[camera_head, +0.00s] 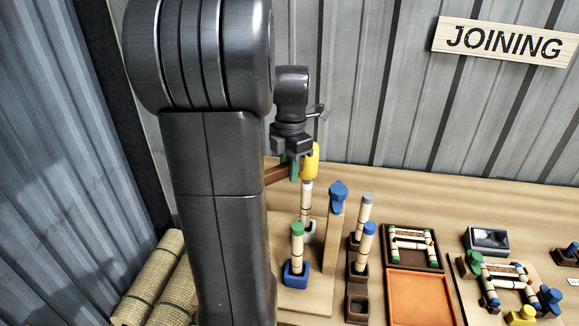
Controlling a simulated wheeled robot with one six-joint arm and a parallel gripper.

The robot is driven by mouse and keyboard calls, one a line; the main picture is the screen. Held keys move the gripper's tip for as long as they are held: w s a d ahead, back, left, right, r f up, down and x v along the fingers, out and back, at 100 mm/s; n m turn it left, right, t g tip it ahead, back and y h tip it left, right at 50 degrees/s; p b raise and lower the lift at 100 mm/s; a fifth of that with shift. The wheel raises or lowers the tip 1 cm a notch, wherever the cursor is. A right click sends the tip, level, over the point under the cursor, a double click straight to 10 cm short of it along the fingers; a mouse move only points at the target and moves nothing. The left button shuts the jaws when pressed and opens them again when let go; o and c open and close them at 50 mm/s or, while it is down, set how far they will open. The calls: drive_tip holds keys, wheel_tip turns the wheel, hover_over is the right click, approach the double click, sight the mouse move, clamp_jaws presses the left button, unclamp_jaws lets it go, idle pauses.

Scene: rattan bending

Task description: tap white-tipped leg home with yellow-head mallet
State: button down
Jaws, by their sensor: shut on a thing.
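The yellow-head mallet (312,160) is in my gripper (293,158), which is shut on it. Its yellow head is just above the top of the white-tipped leg (306,196). Whether head and tip touch, I cannot tell. The leg stands upright in a pale socket (309,233) on the wooden board. My large arm link covers the left of the bench and part of the board.
A green-tipped leg (297,250) stands in a blue socket (295,275) in front. A post with a blue top (338,194) is close on the right. Grey-tipped (364,212) and blue-tipped (367,244) legs stand beyond it. An orange tray (420,296) lies right.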

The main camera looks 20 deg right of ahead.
drive_tip(key=shift+r+p, duration=0.55)
drive_tip(key=shift+p, duration=0.6)
drive_tip(key=shift+f, duration=0.1)
drive_tip(key=shift+f, duration=0.35)
drive_tip(key=shift+r+p, duration=0.15)
drive_tip(key=shift+p, duration=0.15)
idle(0.9)
